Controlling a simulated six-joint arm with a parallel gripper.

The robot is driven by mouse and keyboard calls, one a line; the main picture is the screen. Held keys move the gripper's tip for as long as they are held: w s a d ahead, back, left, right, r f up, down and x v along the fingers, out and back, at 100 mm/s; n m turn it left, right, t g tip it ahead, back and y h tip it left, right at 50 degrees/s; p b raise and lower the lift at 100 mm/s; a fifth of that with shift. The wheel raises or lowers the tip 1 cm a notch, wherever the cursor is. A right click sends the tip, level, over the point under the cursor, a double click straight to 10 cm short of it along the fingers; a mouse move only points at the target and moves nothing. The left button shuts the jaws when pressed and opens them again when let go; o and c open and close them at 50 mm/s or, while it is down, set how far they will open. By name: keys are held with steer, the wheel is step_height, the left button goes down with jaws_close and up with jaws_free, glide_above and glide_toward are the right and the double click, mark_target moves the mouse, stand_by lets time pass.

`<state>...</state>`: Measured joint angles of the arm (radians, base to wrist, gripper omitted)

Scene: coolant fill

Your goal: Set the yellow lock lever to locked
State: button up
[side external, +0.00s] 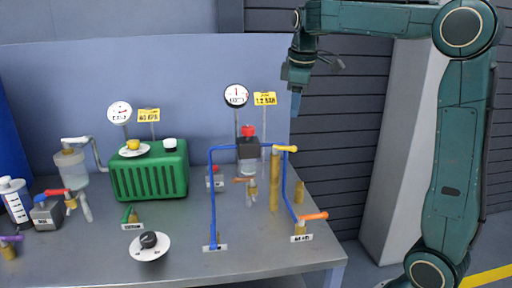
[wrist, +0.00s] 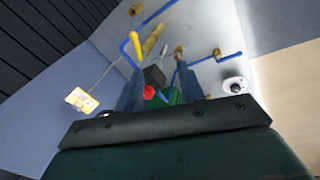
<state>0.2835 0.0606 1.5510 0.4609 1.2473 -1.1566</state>
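A yellow lever (side external: 286,148) lies about level near the top of a brass post (side external: 275,185), beside the blue pipe, in the side external view. The yellow lever (wrist: 136,46) also shows in the wrist view, above and left of my fingers. Whether it stands at locked or unlocked I cannot tell. My gripper (side external: 296,108) points down above the bench's right part, higher in the picture than the lever and apart from it. In the wrist view my gripper (wrist: 158,78) has its two fingers apart with nothing held between them.
The blue pipe (side external: 212,195) arches over the bench, with an orange-handled valve (side external: 314,216) at right. A dark block with a red knob (side external: 249,132), a gauge (side external: 236,95) and a yellow tag (side external: 265,99) stand behind. A green box (side external: 150,175) is left. The front-right bench is clear.

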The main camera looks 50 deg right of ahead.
steer(key=s+a+f+m+t+y, duration=0.1)
steer(key=s+a+f, duration=0.4)
steer(key=s+a, duration=0.7)
steer(key=shift+s+a+m+t, duration=0.4)
steer(key=shift+s+m+t, duration=0.35)
steer(key=shift+m, duration=0.25)
steer(key=shift+w+d, duration=0.1)
steer(key=shift+w, duration=0.05)
steer(key=c, duration=0.7)
steer(key=shift+w+d+r, duration=0.15)
steer(key=shift+w, duration=0.05)
jaws_close()
steer(key=w+d+r+m+g+h, duration=0.1)
steer(key=w+d+r+m, duration=0.2)
steer(key=w+d+m, duration=0.6)
steer(key=w+d+f+m+g, duration=0.1)
steer(key=w+d+m, duration=0.2)
steer(key=w+d, duration=0.2)
steer(key=w+d+f+m+g+h, duration=0.1)
steer(key=w+d+f+m, duration=0.1)
steer(key=w+d, duration=0.4)
steer(key=d+m, duration=0.1)
steer(key=d, duration=0.3)
steer(key=shift+w+f+m, duration=0.2)
steer(key=shift+f+m, duration=0.05)
steer(key=shift+m, duration=0.05)
